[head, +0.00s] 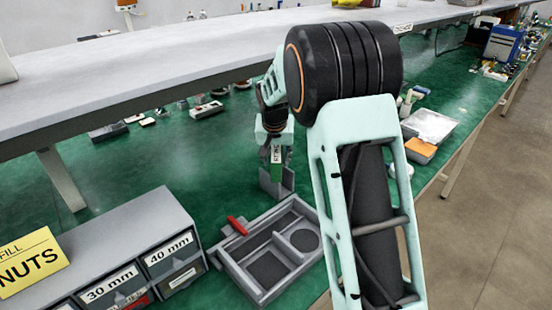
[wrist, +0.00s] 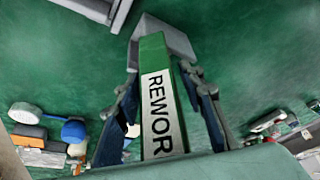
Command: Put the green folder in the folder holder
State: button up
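The green folder (wrist: 152,50) has a white label reading "REWOR". In the wrist view it stands between the two fingers of my gripper (wrist: 160,70), whose tips lie close against its sides. In the head view the folder (head: 277,172) hangs below my gripper (head: 274,150), roughly upright. The grey folder holder (head: 288,182) stands on the green bench at the folder's lower end; it also shows beyond the folder in the wrist view (wrist: 172,38). The folder's lower end overlaps the holder, but I cannot tell how deep it sits.
A grey compartment tray (head: 262,292) with a red-handled item (head: 237,226) lies in front of the holder. A labelled drawer unit (head: 130,235) stands at the left front. A grey shelf (head: 150,75) runs above the bench. Several small items lie on the right.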

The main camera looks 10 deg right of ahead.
jog(key=shift+o, duration=0.2)
jog(key=shift+r, duration=0.1)
jog(key=shift+r, duration=0.25)
jog(key=v, duration=1.2)
jog(key=shift+r+p, duration=0.3)
jog(key=shift+p, duration=0.15)
jog(key=shift+w, duration=0.1)
